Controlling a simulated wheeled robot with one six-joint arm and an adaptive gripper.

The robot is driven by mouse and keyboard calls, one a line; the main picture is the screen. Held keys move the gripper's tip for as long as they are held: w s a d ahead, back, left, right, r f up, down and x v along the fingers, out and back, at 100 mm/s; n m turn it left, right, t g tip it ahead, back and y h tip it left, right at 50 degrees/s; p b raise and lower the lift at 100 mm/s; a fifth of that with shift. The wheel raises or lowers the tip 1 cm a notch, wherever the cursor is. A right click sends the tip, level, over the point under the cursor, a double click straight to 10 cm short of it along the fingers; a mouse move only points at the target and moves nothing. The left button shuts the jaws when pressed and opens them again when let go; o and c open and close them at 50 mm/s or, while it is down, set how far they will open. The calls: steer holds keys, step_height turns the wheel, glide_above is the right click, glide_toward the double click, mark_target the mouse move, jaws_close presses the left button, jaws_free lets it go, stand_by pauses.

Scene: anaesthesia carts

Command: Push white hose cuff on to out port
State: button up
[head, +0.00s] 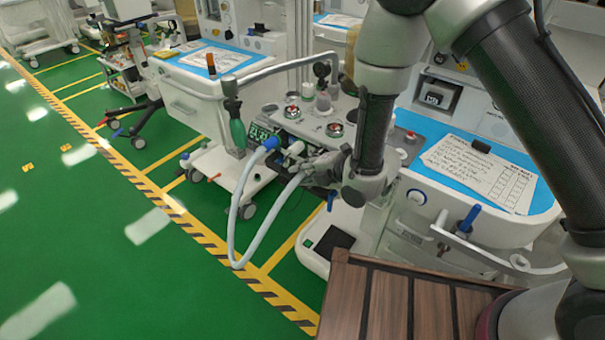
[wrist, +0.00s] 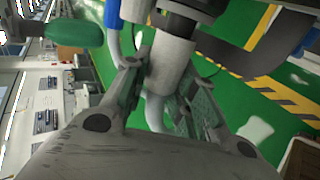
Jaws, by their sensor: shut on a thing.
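My gripper (head: 314,167) is shut on the white hose cuff (wrist: 170,67), with one finger on each side of it in the wrist view. The white cuff also shows in the head view (head: 295,148), at the front of the cart's breathing block. In the wrist view, its upper end meets or overlaps a dark round port part (wrist: 187,18); I cannot tell how far it is on. The blue cuff (head: 270,143) sits just left of it. The pale hose (head: 234,215) hangs in a long loop between the two cuffs.
A green bag (head: 237,134) hangs left of the cuffs and shows close by in the wrist view (wrist: 75,32). Metal knobs and gauges (head: 335,130) stand above the block. A brown slatted top (head: 400,300) lies in front. The green floor at left is clear.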

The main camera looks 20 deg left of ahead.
steer(key=shift+w+d, duration=0.25)
steer(key=shift+w, duration=0.4)
steer(key=o, duration=1)
steer(key=v, duration=0.7)
steer(key=shift+d, duration=0.2)
steer(key=shift+s+r, duration=0.15)
steer(key=shift+s, duration=0.05)
